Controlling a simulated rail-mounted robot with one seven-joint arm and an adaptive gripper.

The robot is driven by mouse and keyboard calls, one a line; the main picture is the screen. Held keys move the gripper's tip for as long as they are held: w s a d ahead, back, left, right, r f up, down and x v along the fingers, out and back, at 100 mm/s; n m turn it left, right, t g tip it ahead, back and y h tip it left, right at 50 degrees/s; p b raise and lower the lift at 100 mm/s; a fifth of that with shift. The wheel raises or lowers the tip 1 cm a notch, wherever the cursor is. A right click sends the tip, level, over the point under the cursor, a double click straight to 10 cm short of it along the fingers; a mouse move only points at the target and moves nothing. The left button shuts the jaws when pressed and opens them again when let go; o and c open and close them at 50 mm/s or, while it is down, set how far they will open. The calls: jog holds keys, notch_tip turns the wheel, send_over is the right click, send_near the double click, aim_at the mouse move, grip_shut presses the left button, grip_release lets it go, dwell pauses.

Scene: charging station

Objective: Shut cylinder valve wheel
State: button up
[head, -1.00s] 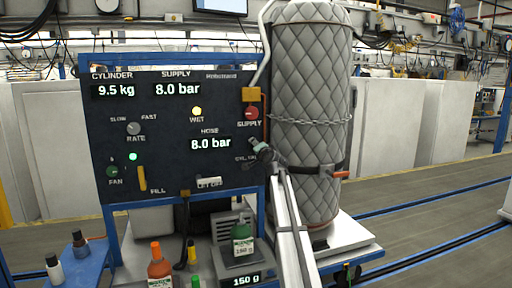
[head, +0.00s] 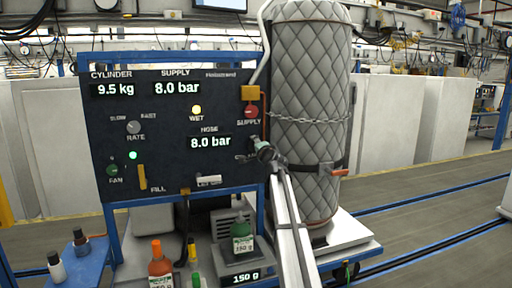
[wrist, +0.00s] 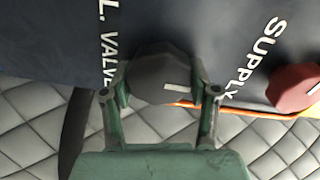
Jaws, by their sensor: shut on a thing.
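The dark cylinder valve wheel (wrist: 160,80) sits on the panel face beside white lettering that reads "L. VALVE" in the wrist view. It is a faceted knob with a short white mark. My gripper (wrist: 162,92) has its two green fingers on either side of the wheel and is shut on it. In the head view my gripper (head: 262,148) is at the panel's lower right edge, where it and the arm hide most of the wheel and its label. The panel (head: 165,150) reads cylinder 9.5 kg, supply 8.0 bar and hose 8.0 bar.
The red supply knob (head: 251,112) is just above my gripper; it also shows in the wrist view (wrist: 294,88). A quilted grey cylinder (head: 312,90) with a chain stands close on the right. Bottles, including a green one (head: 242,238) on a scale, stand below the panel.

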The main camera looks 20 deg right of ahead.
jog(key=o, duration=1.2)
jog(key=shift+w, duration=0.1)
jog(key=shift+c, duration=0.2)
jog(key=s+a, duration=0.1)
jog(key=s, duration=1.1)
jog(key=shift+a, duration=0.15)
